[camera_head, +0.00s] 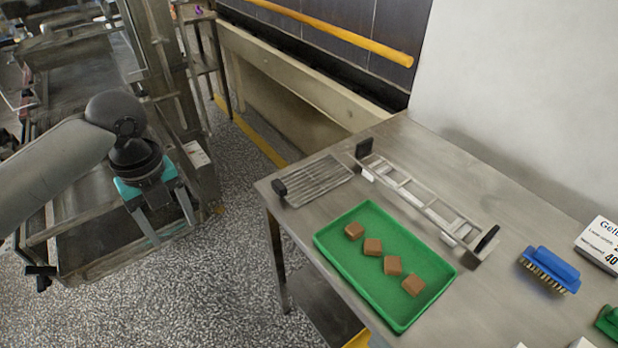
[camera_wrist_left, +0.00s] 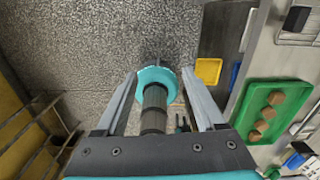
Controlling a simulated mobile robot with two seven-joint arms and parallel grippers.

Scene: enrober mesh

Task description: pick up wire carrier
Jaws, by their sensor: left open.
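A flat wire carrier (camera_head: 318,180) lies on the steel table, with a dark grip at its left end. Part of it also shows at the top right of the left wrist view (camera_wrist_left: 299,39). A long metal frame (camera_head: 420,200) with dark end grips lies beside it, to the right. My left gripper (camera_head: 172,228) is open and points down, over the floor left of the table. It is well apart from the carrier. In the left wrist view its two fingers (camera_wrist_left: 158,76) are spread, with no carrier between them. My right gripper is not in view.
A green tray (camera_head: 330,246) with several brown blocks stands near the table's front edge. A blue brush (camera_head: 550,268) and a white sign (camera_head: 600,245) are at the right. A yellow rail (camera_head: 335,30) runs along the machine behind. Floor lies between my left gripper and the table.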

